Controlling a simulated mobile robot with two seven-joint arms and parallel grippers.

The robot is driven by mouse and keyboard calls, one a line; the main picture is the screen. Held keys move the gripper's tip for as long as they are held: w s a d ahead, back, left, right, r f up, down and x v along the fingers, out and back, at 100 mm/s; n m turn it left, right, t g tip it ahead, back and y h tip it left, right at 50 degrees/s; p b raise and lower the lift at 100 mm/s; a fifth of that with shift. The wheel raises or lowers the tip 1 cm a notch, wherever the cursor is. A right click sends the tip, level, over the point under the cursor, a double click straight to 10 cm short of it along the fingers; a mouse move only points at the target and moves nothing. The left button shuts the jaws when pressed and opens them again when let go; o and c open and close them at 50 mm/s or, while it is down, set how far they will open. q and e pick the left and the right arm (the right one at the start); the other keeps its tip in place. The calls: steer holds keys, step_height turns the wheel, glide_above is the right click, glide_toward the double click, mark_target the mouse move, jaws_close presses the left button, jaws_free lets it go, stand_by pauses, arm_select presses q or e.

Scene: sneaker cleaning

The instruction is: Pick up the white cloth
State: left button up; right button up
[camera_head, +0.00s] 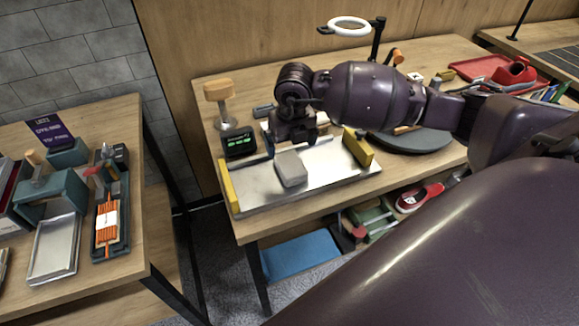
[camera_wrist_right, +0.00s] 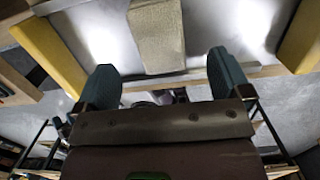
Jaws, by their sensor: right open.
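A pale, grey-white folded block (camera_head: 291,168), which I take for the white cloth, rests on a shiny metal tray (camera_head: 250,200) between two yellow end pieces. In the right wrist view the block (camera_wrist_right: 157,35) looks beige and lies beyond the fingertips, between their lines. My right gripper (camera_head: 291,138) is just behind and above the block in the head view, apart from it as far as I can tell. In the wrist view its two teal fingers (camera_wrist_right: 162,75) are spread and empty. My left gripper is not in view.
Yellow end pieces (camera_head: 357,147) rise at the tray's sides. A small black display (camera_head: 239,142) and a wooden-topped stand (camera_head: 218,92) are left of it. A dark round turntable (camera_head: 420,141) is right. A red tray with a red shoe (camera_head: 515,72) is farther back.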

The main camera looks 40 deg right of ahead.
mark_target(290, 162)
steer(key=shift+w+f, duration=0.15)
steer(key=shift+f, duration=0.75)
steer(key=f, duration=0.4)
steer(key=shift+s+a+f, duration=0.15)
steer(key=shift+s+f, duration=0.05)
steer(key=shift+s, duration=0.05)
steer(key=shift+w+f, duration=0.1)
steer(key=shift+f, duration=0.35)
steer(key=shift+c, duration=0.2)
steer(key=c, duration=1)
